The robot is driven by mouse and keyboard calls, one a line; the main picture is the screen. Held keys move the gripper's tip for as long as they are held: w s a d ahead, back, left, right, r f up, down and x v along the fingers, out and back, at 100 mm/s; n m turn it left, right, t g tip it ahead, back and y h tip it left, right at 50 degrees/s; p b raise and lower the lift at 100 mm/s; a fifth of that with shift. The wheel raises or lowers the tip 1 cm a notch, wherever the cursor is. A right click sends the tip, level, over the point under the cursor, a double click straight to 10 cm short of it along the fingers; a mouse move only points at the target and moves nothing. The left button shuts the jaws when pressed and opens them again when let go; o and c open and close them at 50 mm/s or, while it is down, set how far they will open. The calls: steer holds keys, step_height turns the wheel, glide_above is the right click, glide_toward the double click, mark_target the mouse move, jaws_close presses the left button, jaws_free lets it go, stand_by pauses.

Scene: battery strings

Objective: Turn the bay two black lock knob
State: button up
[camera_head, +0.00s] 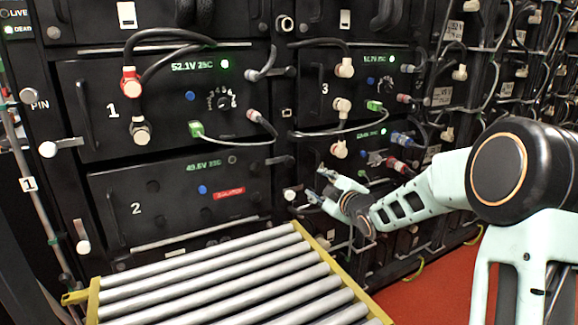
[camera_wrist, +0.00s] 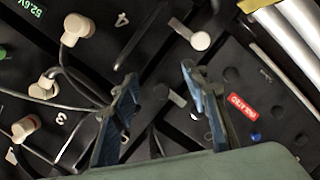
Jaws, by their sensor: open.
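Bay two is the black panel (camera_head: 165,205) marked 2, with a red label and a blue button, at lower left in the head view. A black knob (camera_head: 289,160) sits at its upper right edge beside a short bar. In the wrist view this black knob (camera_wrist: 160,92) appears between and beyond the fingers, next to a pale bar. My gripper (camera_head: 318,186) is open and empty, just right of bay two's edge in the head view. In the wrist view its blue-grey fingers (camera_wrist: 159,76) stand apart. I cannot tell the remaining distance; no contact shows.
A pale knob (camera_wrist: 200,40) sits on the same edge. Bay one (camera_head: 85,140) is above, with cables and a green connector (camera_head: 196,129). Bay three's cables hang near my arm. A roller table (camera_head: 215,275) with yellow rails stands in front. Red floor (camera_head: 430,295) lies right.

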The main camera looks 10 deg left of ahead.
mark_target(291, 162)
steer(key=w+a+r+y, duration=0.1)
steer(key=w+a, duration=0.2)
steer(key=w+a+r+n+y+b, duration=0.1)
steer(key=w+a, duration=0.1)
steer(key=a, duration=0.1)
steer(key=w+a+r+n+t+y+b, duration=0.1)
steer(key=w+a, duration=0.2)
steer(key=shift+w+a, duration=0.2)
steer(key=shift+w, duration=0.1)
stand_by(0.3)
jaws_close()
